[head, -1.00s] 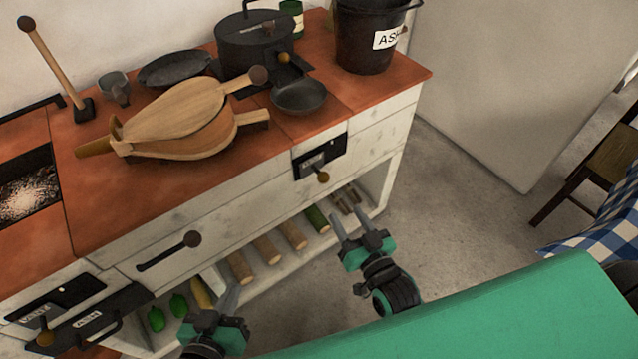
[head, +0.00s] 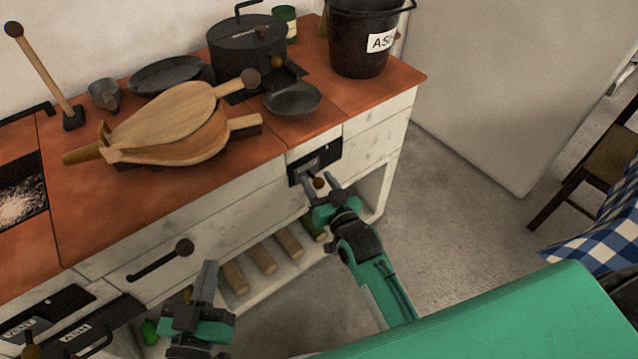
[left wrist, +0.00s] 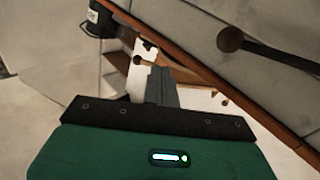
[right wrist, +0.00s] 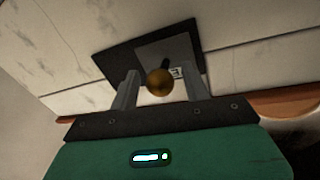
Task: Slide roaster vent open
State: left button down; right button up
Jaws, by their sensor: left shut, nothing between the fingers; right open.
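The roaster vent (head: 315,163) is a dark plate with a slider and a brass-coloured knob (head: 319,183), set in the white counter front below the roaster (head: 248,52). In the right wrist view the vent plate (right wrist: 150,52) shows behind the round knob (right wrist: 159,82). My right gripper (head: 320,185) is open, with one finger on each side of the knob; I cannot tell whether either touches it. The right gripper also shows in its wrist view (right wrist: 162,90). My left gripper (head: 208,268) is shut and empty, in front of the lower shelf.
Bellows (head: 175,128), a small pan (head: 292,99) and an ash bucket (head: 362,38) stand on the orange counter (head: 250,160). A drawer handle (head: 160,261) sticks out above my left gripper. A second vent and an ash door (head: 85,330) are at lower left.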

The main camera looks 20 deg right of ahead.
pick_arm(q)
jog(key=shift+r, duration=0.15)
pick_arm(e)
jog(key=shift+w, duration=0.15)
jog(key=shift+c, duration=0.5)
grip_shut()
